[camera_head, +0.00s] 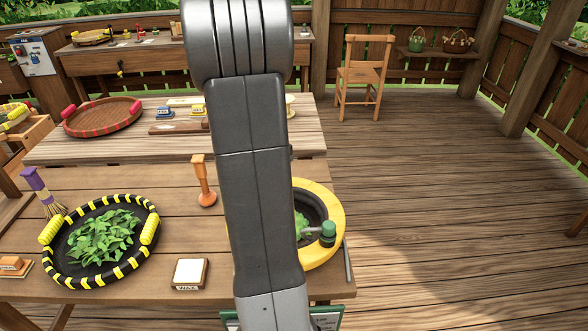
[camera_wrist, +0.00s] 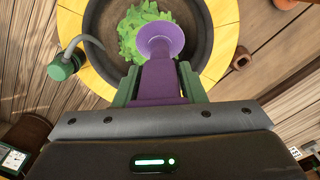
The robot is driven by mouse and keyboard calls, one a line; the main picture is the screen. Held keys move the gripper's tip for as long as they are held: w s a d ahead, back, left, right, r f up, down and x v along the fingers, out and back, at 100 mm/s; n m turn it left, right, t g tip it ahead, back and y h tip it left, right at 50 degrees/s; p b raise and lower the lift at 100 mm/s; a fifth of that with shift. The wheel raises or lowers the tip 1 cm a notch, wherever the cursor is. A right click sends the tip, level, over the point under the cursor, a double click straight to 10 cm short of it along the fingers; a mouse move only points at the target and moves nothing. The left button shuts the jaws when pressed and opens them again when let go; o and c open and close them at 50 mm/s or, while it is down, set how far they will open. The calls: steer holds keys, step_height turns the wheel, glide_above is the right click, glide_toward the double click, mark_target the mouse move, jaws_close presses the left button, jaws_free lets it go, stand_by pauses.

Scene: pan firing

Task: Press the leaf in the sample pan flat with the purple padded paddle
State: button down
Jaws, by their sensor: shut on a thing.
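In the wrist view my gripper (camera_wrist: 160,80) is shut on the purple paddle (camera_wrist: 160,42), its green fingers on either side of the handle. The paddle's round head is over the green leaf (camera_wrist: 128,35) in the dark sample pan (camera_wrist: 100,28) and hides part of the leaf. I cannot tell whether the head touches the leaf. In the head view the pan (camera_head: 316,205) sits in a yellow ring at the table's right end, with some leaf (camera_head: 301,222) showing. My arm hides the gripper, the paddle and the pan's left part there.
A green knob (camera_head: 327,231) on a grey hooked stem stands at the pan's rim. An orange tool (camera_head: 203,182) stands upright on the table. A white-topped block (camera_head: 189,273) and a black-and-yellow tray (camera_head: 73,279) of leaves lie left. Open floor lies right.

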step_height(320, 180, up, 4)
steer(key=p, duration=0.3)
steer(key=shift+f, duration=0.3)
stand_by(0.6)
